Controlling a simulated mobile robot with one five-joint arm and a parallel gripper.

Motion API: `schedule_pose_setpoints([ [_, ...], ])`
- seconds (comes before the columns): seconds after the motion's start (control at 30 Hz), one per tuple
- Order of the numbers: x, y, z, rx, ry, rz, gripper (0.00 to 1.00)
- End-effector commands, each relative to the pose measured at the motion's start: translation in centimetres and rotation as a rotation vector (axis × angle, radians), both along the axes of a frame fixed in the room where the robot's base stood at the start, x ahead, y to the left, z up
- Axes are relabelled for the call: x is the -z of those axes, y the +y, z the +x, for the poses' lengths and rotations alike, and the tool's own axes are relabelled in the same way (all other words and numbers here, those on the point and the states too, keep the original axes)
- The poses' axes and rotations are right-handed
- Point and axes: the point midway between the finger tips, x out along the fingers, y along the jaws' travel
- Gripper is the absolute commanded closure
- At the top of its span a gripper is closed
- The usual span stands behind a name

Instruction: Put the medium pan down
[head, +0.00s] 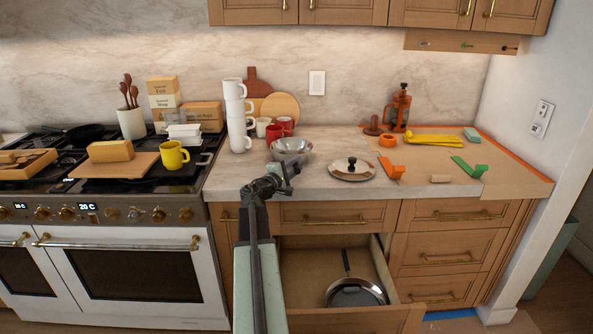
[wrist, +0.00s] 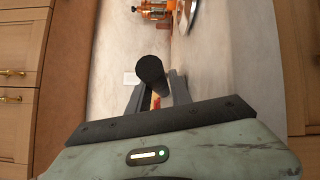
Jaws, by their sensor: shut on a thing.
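A dark round pan (head: 356,293) lies in the open drawer, its handle pointing toward the back. It is the only pan I can make out in the drawer; I cannot tell whether it is the medium one. My gripper (head: 288,176) is above and left of that pan, at the counter's front edge. It is shut on a black cylindrical thing, seen nearly end-on in the wrist view (wrist: 151,69). Whether this is a handle or a separate thing I cannot tell; no pan body shows beyond it. In the head view the held thing is small and dark.
A metal bowl (head: 291,147) stands just behind my gripper. A lid with a black knob (head: 352,171) lies to its right. White stacked cups (head: 238,118) stand to the left. The open drawer (head: 312,265) juts out below. Counter between the lid and the press (head: 399,108) holds orange pieces.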

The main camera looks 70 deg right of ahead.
Motion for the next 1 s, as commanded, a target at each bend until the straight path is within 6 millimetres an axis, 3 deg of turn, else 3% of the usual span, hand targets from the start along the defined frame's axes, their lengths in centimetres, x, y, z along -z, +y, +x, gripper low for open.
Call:
schedule_pose_setpoints([
  [0.17, 0.1, 0.0, -0.1, 0.001, 0.0, -0.001, 1.0],
  [0.2, 0.1, -0.1, -0.1, 0.002, 0.0, 0.0, 0.69],
  [0.27, 0.1, -0.1, -0.2, 0.003, 0.0, 0.0, 0.53],
  [0.63, -0.3, 0.0, -0.4, 0.005, 0.0, 0.0, 0.53],
  [0.77, -0.1, 2.4, 0.0, 0.004, 0.0, 0.0, 0.53],
  [1.0, 0.0, 8.3, 1.4, 0.003, 0.0, 0.0, 0.53],
])
